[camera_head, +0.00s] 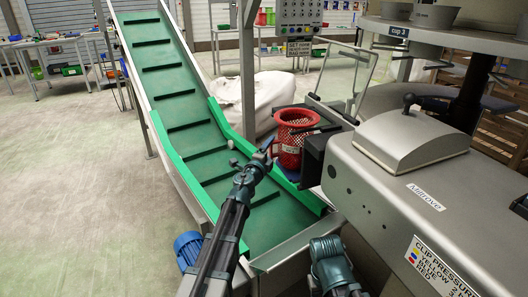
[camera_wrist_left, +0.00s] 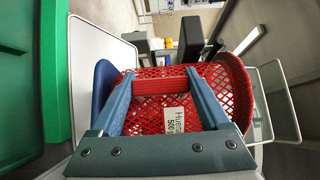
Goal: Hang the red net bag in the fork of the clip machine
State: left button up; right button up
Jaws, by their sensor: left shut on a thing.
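The red net bag (camera_head: 291,153) is upright, with a round open top and a white label, at the left end of the clip machine (camera_head: 415,190). In the left wrist view the bag (camera_wrist_left: 238,92) fills the middle, and a solid red strip lies between the fingers. My left gripper (camera_head: 269,148) is at the bag's left side; in its wrist view the gripper (camera_wrist_left: 158,82) is shut on the bag. Dark machine parts (camera_head: 316,157) are close to the bag's right side. I cannot tell whether the bag rests in the fork.
A green cleated conveyor (camera_head: 188,108) with raised green sides runs beneath my left arm. A white sack (camera_head: 272,90) stands behind the bag. A control panel (camera_head: 299,12) is at the back. Open floor (camera_head: 70,190) lies to the left.

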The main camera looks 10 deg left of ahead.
pick_arm(q)
jog(key=shift+w+d, duration=0.7)
jog(key=shift+d, duration=0.3)
jog(key=shift+f+b, duration=0.3)
jog(key=o, duration=1.2)
jog(key=shift+c, duration=0.2)
jog(key=s+a, duration=0.2)
jog(key=s, duration=1.1)
jog(key=shift+s, duration=0.35)
jog(key=shift+a, duration=0.1)
